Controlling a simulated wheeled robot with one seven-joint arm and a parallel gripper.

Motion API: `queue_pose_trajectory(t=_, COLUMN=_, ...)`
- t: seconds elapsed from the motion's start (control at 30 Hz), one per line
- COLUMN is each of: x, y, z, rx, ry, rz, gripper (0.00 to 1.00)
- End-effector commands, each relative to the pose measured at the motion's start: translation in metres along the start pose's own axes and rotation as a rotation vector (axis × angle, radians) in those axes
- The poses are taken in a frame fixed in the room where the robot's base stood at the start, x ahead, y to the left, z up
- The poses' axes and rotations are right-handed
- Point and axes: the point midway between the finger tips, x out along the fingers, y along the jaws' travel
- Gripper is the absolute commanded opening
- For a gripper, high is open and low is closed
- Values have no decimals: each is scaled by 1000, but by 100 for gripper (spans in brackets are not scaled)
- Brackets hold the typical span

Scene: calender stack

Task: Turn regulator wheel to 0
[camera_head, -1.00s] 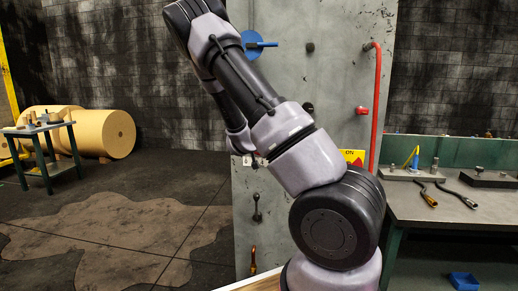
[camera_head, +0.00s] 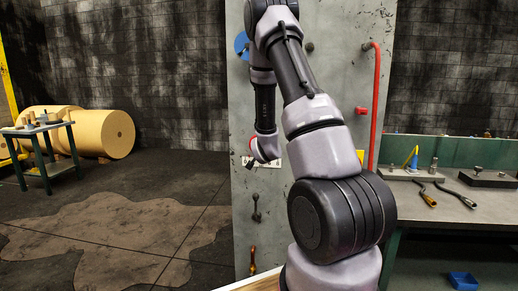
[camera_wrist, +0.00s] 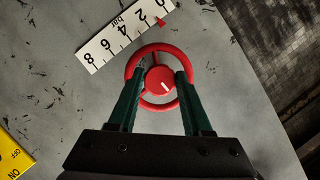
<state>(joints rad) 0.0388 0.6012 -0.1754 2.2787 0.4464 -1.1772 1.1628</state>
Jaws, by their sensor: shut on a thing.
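The red regulator wheel (camera_wrist: 159,78) is on the grey panel in the wrist view, with a white mark on its hub. My gripper (camera_wrist: 160,78) is shut on it, one dark green finger at each side of the ring. A white scale (camera_wrist: 125,36), marked 0 to 8 bar, lies above the wheel. A small red pointer (camera_wrist: 161,22) stands at its edge between 2 and 0. In the head view the wheel (camera_head: 251,146) is mostly hidden by my wrist, and part of the scale (camera_head: 274,163) shows below.
A yellow ON/OFF plate (camera_wrist: 14,155) is at the lower left in the wrist view. A red pipe (camera_head: 376,110), a red knob (camera_head: 361,111), a blue wheel (camera_head: 240,45) and small levers (camera_head: 256,208) sit on the panel. A workbench (camera_head: 450,205) stands to the right.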

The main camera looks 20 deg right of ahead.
Motion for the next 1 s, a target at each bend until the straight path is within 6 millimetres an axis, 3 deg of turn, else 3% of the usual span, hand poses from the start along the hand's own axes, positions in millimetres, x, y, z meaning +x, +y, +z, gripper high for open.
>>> queue_pose_trajectory(t=1.0, x=1, y=5, z=1, rx=898, ry=2, rz=-369, gripper=0)
